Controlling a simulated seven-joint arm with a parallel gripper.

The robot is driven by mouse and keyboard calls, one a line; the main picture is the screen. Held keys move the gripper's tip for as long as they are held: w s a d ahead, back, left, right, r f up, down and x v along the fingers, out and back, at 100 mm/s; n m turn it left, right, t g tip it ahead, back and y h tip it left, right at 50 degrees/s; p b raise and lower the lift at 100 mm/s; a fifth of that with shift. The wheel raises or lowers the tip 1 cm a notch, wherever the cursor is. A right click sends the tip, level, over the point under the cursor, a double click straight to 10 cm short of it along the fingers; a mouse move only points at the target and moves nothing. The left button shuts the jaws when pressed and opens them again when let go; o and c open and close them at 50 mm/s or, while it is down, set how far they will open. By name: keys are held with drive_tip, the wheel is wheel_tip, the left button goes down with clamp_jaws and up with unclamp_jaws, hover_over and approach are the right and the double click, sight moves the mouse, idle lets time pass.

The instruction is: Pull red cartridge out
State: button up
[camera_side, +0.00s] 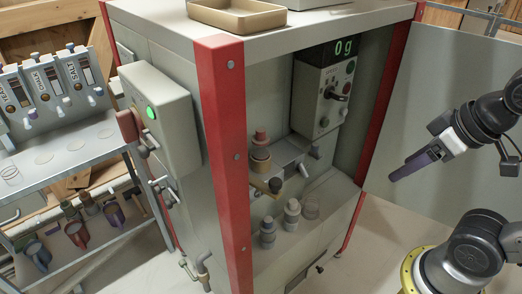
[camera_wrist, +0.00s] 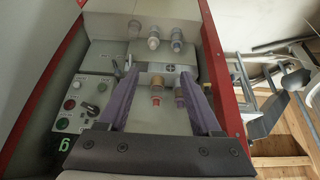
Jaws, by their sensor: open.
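A cartridge with a dull red cap (camera_side: 260,136) stands upright on a tan ring inside the cabinet bay in the side view. I cannot tell for sure that it is the red cartridge. A brown-tipped knob (camera_side: 275,186) sticks out below it. My gripper (camera_side: 393,177) is open and empty, to the right of the cabinet and well apart from it. In the wrist view its purple fingers (camera_wrist: 160,72) frame a brown-capped part (camera_wrist: 156,82) on a pale panel, with a small red mark (camera_wrist: 156,100) under it. Another brown-capped part (camera_wrist: 180,95) shows beside the right finger.
The cabinet has red corner posts (camera_side: 228,130). A control box (camera_side: 323,95) reading 0 g hangs inside the bay. Grey-capped jars (camera_side: 268,230) stand on the lower ledge. A rack of labelled dispensers (camera_side: 50,85) is at left. The space between gripper and bay looks clear.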

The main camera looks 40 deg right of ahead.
drive_tip(key=o, duration=0.3)
drive_tip(key=shift+w, duration=0.25)
drive_tip(key=shift+o, duration=1.2)
drive_tip(key=w+d+f+t+h, duration=0.1)
drive_tip(key=w+d+t, duration=0.2)
drive_tip(key=w, duration=1.4)
drive_tip(key=shift+d+n, duration=0.4)
drive_tip(key=shift+d, duration=0.25)
drive_tip(key=n+t+y, duration=0.3)
drive_tip(key=t, duration=0.3)
approach(254, 139)
drive_tip(key=d+r, duration=0.1)
drive_tip(key=d, duration=0.5)
wheel_tip(254, 139, down, 5)
drive_tip(key=s+a+t+y, duration=0.2)
drive_tip(key=t+y, duration=0.1)
drive_tip(key=y, duration=0.1)
drive_tip(key=x, duration=0.9)
drive_tip(key=f+x, duration=0.1)
drive_tip(key=x, duration=0.3)
drive_tip(key=shift+w, duration=0.25)
clamp_jaws()
